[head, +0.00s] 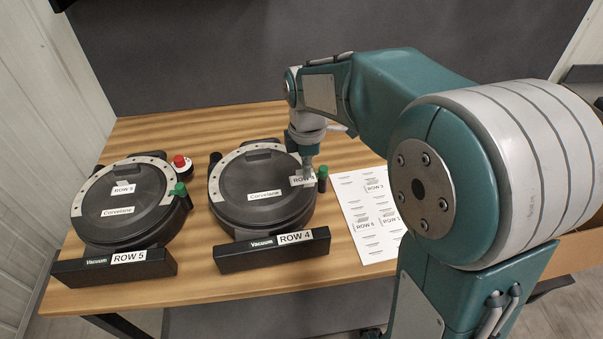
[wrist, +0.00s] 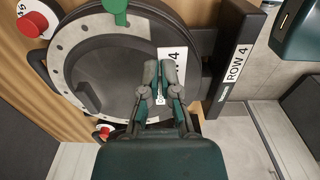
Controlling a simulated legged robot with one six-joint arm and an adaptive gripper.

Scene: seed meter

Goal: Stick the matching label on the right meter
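The right meter (head: 247,205) is a round black drum with a grey rim and a front plate (head: 268,250) marked ROW 4. In the wrist view, its lid (wrist: 115,75) lies below the gripper and the ROW 4 plate (wrist: 235,65) is at the right. My gripper (head: 306,168), also in the wrist view (wrist: 166,68), points down over the right part of this lid. Its fingers are close together on a white label (head: 302,181) ending in 4 (wrist: 174,55). The fingers hide part of the label's text. I cannot tell whether the label touches the lid.
The left meter (head: 105,222), with a ROW 5 plate (head: 128,257), has a white label (head: 124,188) on its lid. A label sheet (head: 362,228) lies right of the right meter. Red (head: 180,163) and green-topped (head: 322,175) knobs stand up beside the drums.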

